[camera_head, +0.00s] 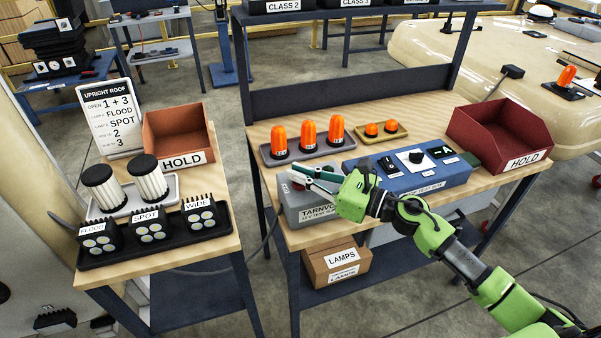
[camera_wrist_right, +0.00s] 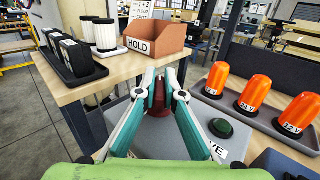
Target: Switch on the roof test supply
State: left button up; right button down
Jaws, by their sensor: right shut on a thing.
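My right gripper (camera_head: 298,176) reaches in from the right over a grey box (camera_head: 296,208) with a "TARNVO…" label, partly covered by the gripper. In the right wrist view the fingertips (camera_wrist_right: 161,78) are close together at a dark red knob (camera_wrist_right: 158,102) on the box, and the gripper is shut on it. A dark green round button (camera_wrist_right: 221,128) sits beside it on the box top, apart from the fingers. My left gripper is not in view.
Orange beacons (camera_head: 308,134) stand in a grey tray behind the box. The left table holds a black tray (camera_head: 155,250) of lamps and white cylinders. A cardboard LAMPS box (camera_head: 318,250) sits on the lower shelf.

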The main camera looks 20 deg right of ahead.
jog(key=m+t+h+p, duration=0.1)
jog(key=m+h+p, duration=0.1)
jog(key=p, duration=0.1)
jog(key=m+t+h+p, duration=0.2)
jog(key=h, duration=0.1)
jog(key=m+t+h+p, duration=0.1)
jog(key=h+p, duration=0.1)
jog(key=p, duration=0.1)
jog(key=shift+r+m+h+p, duration=0.25)
jog(key=shift+m+h+p, duration=0.05)
jog(key=shift+m+p, duration=0.1)
jog(key=shift+f+m+t+h+p, duration=0.15)
jog(key=shift+m+t+h+p, duration=0.2)
jog(key=shift+m+h, duration=0.55)
jog(key=shift+f+m+t+h+p, duration=0.15)
jog(key=shift+m+h+p, duration=0.3)
jog(key=shift+h, duration=0.85)
jog(key=c, duration=2.1)
grip_release()
jog(key=shift+c, duration=0.2)
jog(key=s, duration=1.2)
jog(key=shift+d, duration=0.15)
jog(key=shift+d, duration=0.1)
